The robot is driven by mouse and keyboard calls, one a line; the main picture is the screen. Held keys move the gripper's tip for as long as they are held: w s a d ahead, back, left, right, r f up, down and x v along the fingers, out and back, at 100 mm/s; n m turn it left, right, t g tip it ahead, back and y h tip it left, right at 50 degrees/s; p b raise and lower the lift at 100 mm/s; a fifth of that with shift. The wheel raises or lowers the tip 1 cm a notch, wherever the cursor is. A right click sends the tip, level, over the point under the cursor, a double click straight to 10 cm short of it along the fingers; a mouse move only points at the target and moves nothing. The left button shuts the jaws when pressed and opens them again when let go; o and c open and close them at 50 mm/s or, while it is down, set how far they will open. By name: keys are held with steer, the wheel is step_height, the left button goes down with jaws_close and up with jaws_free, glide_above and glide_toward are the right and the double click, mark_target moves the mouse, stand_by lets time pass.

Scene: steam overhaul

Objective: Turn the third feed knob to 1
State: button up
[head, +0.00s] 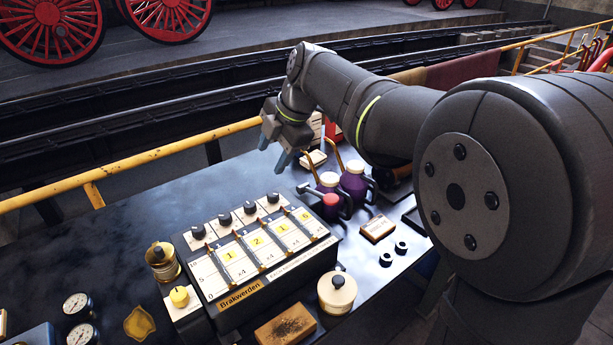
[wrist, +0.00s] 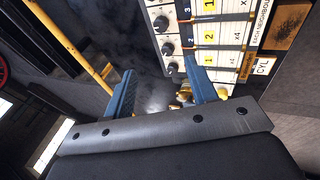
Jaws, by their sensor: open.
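The control box (head: 235,318), labelled Brakwerden, stands on the dark table with a row of black knobs along its back edge. Counting from the left in the head view, the third knob (head: 250,207) sits above a white column with a slider and a yellow number tag. Its pointer setting is too small to read. Black knobs also show in the wrist view (wrist: 166,48), beside numbered columns. My gripper (head: 273,151) is open and empty, raised above the table behind the box, apart from the knobs. Its two blue fingers (wrist: 160,66) are spread in the wrist view.
Two purple oil cans (head: 353,181) stand right of the box. A brass jar (head: 162,262) and a yellow knob (head: 180,297) are at its left. A cream pot (head: 337,292) and a brush block (head: 285,325) lie in front. A yellow rail (head: 150,155) runs behind the table.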

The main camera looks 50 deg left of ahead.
steer(key=s+m+t, duration=0.1)
steer(key=s+m, duration=0.1)
steer(key=m, duration=0.4)
steer(key=m+t, duration=0.4)
steer(key=m, duration=1.5)
glide_toward(250, 205)
steer(key=shift+h, duration=0.3)
steer(key=x, duration=0.8)
steer(key=shift+a+f, duration=0.3)
steer(key=c, duration=1)
steer(key=shift+o, duration=0.2)
